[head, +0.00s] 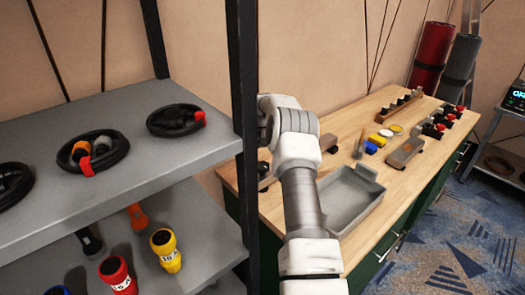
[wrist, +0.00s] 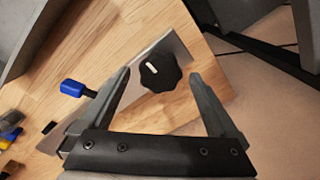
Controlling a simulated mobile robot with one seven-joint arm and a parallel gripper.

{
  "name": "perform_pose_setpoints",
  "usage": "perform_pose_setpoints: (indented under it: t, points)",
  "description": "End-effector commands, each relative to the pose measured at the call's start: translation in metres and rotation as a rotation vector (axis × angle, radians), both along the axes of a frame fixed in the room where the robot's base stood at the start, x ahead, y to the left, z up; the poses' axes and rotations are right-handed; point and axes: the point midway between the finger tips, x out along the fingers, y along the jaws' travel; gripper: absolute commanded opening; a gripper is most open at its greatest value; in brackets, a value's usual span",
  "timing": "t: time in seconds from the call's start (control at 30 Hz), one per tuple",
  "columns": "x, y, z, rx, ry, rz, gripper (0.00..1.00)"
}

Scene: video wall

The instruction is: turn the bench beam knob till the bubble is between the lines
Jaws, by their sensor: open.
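A black lobed knob (wrist: 160,72) with a white mark on top shows in the wrist view, on a thin grey metal beam (wrist: 118,97) lying along the wooden bench. My gripper (wrist: 161,75) is open and empty, with one finger on each side of the knob in the picture. Gaps show between the fingers and the knob; I cannot tell how far above it they are. No bubble or lines can be made out. In the head view my arm hides the gripper and most of the beam area.
A blue-ended part (wrist: 72,88) is close to the left finger. The bench (head: 292,207) carries a grey tray (head: 340,222) and small blue and yellow items. A shelf rack (head: 60,130) with black rings stands left, its dark post close beside my arm.

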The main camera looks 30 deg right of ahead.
Motion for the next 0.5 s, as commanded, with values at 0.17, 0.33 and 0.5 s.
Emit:
perform_pose_setpoints:
  t: [0.17, 0.33, 0.5]
  points:
    - [0.001, 0.0, 0.026, -0.003, -0.005, 0.0, 0.96]
    - [0.001, -0.001, 0.067, -0.003, -0.005, -0.001, 0.96]
    - [0.001, -0.001, 0.11, -0.004, -0.006, 0.001, 0.96]
